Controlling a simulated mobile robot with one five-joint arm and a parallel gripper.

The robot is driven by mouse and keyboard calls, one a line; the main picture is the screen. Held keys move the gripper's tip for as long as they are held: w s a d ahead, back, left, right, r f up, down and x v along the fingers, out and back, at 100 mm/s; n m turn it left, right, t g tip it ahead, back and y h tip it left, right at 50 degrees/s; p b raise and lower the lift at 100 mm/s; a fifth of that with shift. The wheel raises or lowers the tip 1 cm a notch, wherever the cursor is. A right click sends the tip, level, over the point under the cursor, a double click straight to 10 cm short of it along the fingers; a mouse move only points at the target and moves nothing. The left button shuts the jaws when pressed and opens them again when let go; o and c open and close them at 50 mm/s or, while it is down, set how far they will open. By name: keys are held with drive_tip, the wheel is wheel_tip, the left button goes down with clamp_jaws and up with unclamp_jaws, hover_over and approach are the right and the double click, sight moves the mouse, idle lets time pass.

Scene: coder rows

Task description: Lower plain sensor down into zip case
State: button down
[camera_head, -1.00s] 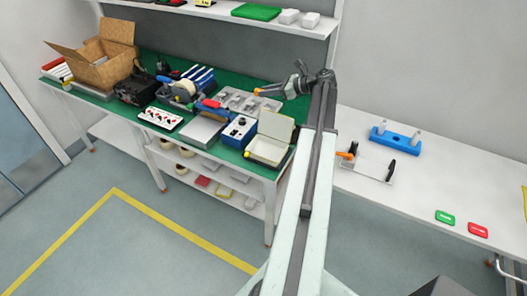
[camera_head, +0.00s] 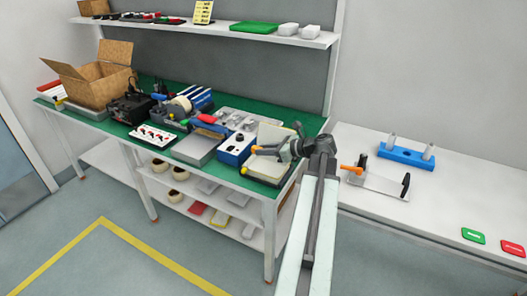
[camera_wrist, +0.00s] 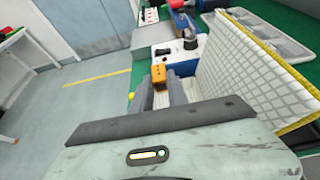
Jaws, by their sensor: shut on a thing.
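The plain sensor, a small piece with an orange end (camera_head: 255,149), is held at the tip of my gripper (camera_head: 264,151). It also shows as an orange block between the fingers in the wrist view (camera_wrist: 159,74), where my gripper (camera_wrist: 162,86) is shut on it. The zip case (camera_head: 266,170) stands open at the right end of the green bench, its pale lid raised behind. My gripper is over the case and partly hides it. In the wrist view the quilted lid with yellow edging (camera_wrist: 258,72) rises to the right of the fingers; the case's inside is mostly hidden.
A blue-and-white box with a knob (camera_head: 236,148) stands just left of the case. A grey tray with compartments (camera_head: 245,119) lies behind it. A white side table (camera_head: 440,206) on the right holds a blue stand (camera_head: 406,156) and a clamp-like fixture.

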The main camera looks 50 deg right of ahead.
sight(264, 172)
drive_tip(key=shift+f+b, duration=3.35)
drive_tip(key=shift+f, duration=0.4)
drive_tip(key=shift+f+b, duration=0.3)
drive_tip(key=c, duration=1.2)
unclamp_jaws()
drive_tip(key=shift+c, duration=0.2)
drive_tip(key=shift+r, duration=0.1)
drive_tip(key=p+v, duration=0.3)
drive_tip(key=v, duration=0.4)
drive_tip(key=shift+r, duration=0.15)
drive_tip(key=shift+s+d, duration=0.1)
drive_tip(key=shift+s, duration=0.25)
